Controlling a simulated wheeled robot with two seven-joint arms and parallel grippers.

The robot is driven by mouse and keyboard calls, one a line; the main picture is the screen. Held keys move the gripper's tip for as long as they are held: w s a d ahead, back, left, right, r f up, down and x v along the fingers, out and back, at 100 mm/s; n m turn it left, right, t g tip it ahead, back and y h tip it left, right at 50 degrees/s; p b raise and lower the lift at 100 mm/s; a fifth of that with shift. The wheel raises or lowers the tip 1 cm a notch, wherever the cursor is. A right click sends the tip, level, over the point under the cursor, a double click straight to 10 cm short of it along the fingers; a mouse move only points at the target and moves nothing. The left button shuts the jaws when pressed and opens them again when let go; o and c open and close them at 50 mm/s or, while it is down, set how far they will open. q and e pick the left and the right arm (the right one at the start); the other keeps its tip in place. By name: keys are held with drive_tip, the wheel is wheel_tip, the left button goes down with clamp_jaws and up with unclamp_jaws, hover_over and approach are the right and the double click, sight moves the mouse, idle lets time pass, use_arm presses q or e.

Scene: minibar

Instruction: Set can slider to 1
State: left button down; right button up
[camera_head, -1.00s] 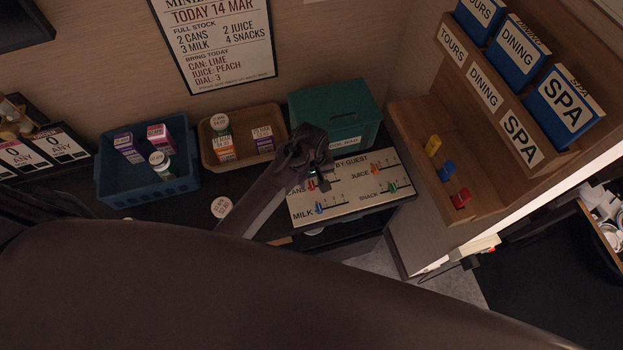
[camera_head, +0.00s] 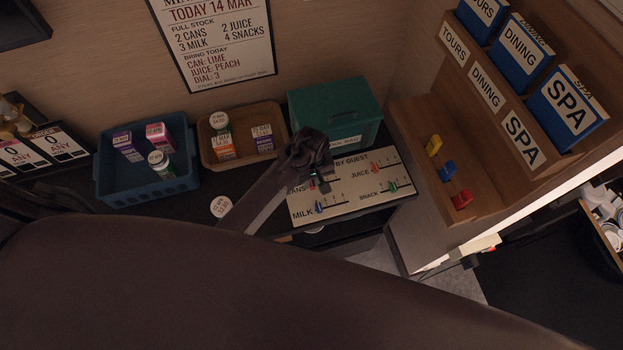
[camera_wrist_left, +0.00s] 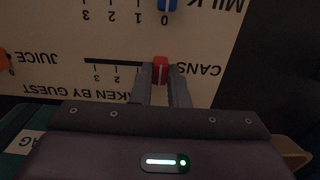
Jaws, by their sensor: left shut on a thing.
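The slider panel (camera_head: 335,208) has labelled tracks for cans, milk, juice and snack. In the left wrist view the red cans slider knob (camera_wrist_left: 160,70) sits at the end of its track by the word CANS, in line with the 0 of the milk scale. The cans marks 3 and 2 show; the lower ones are hidden by my fingers. My left gripper (camera_wrist_left: 161,88) is shut on this knob, its fingers on either side. In the head view my left gripper (camera_head: 318,182) reaches over the panel's left part and partly hides the knob. My right gripper is not in view.
The blue milk knob (camera_head: 319,207), orange juice knob (camera_head: 375,168) and green snack knob (camera_head: 392,187) are close by. A green box (camera_head: 335,105) stands behind the panel. A tan tray (camera_head: 240,112) and blue basket (camera_head: 150,190) are left; a wooden rack (camera_head: 425,120) is right.

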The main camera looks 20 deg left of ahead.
use_arm(q)
drive_tip(key=shift+w+d, duration=0.25)
drive_tip(key=shift+d, duration=0.15)
drive_tip(key=shift+w+d, duration=0.5)
drive_tip(key=shift+d, duration=0.25)
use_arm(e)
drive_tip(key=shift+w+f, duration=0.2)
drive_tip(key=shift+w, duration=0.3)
use_arm(q)
drive_tip(key=c, duration=1.4)
unclamp_jaws()
wheel_tip(320, 180, up, 8)
drive_tip(key=b, duration=0.1)
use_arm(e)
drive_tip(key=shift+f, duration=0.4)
use_arm(q)
drive_tip(key=shift+f, duration=0.1)
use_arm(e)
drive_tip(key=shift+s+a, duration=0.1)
